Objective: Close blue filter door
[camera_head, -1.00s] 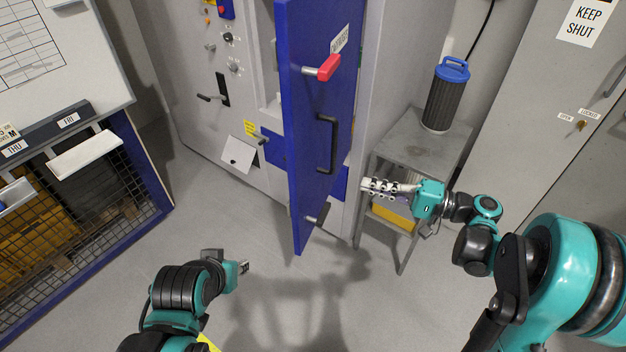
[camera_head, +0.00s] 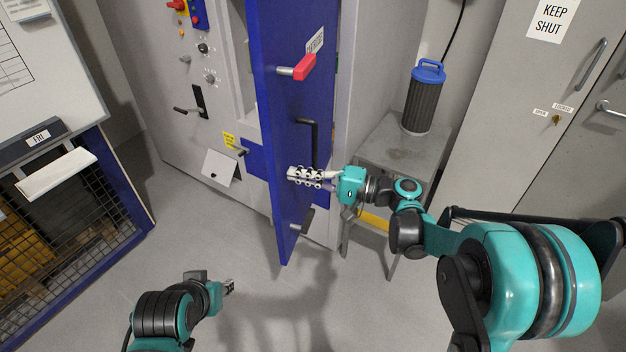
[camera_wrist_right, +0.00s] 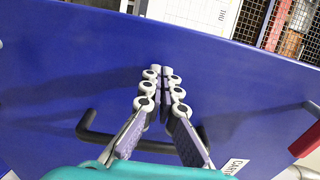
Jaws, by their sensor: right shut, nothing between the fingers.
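The blue filter door (camera_head: 300,100) stands open, swung out from the grey cabinet, with its face toward the right. My right gripper (camera_head: 292,175) is shut and empty in front of the door's face, by the bar handle's lower end. In the right wrist view the blue door (camera_wrist_right: 60,60) fills most of the picture, and the fingertips (camera_wrist_right: 161,72) are at or very near its surface; contact is unclear. My left gripper (camera_head: 230,287) is low at the left, away from the door.
A grey metal stand (camera_head: 405,150) with a dark filter cartridge (camera_head: 425,98) on top is right of the door. A grey cabinet with a KEEP SHUT sign (camera_head: 552,20) is at the right. A mesh cage (camera_head: 60,230) is at the left. Floor below the door is clear.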

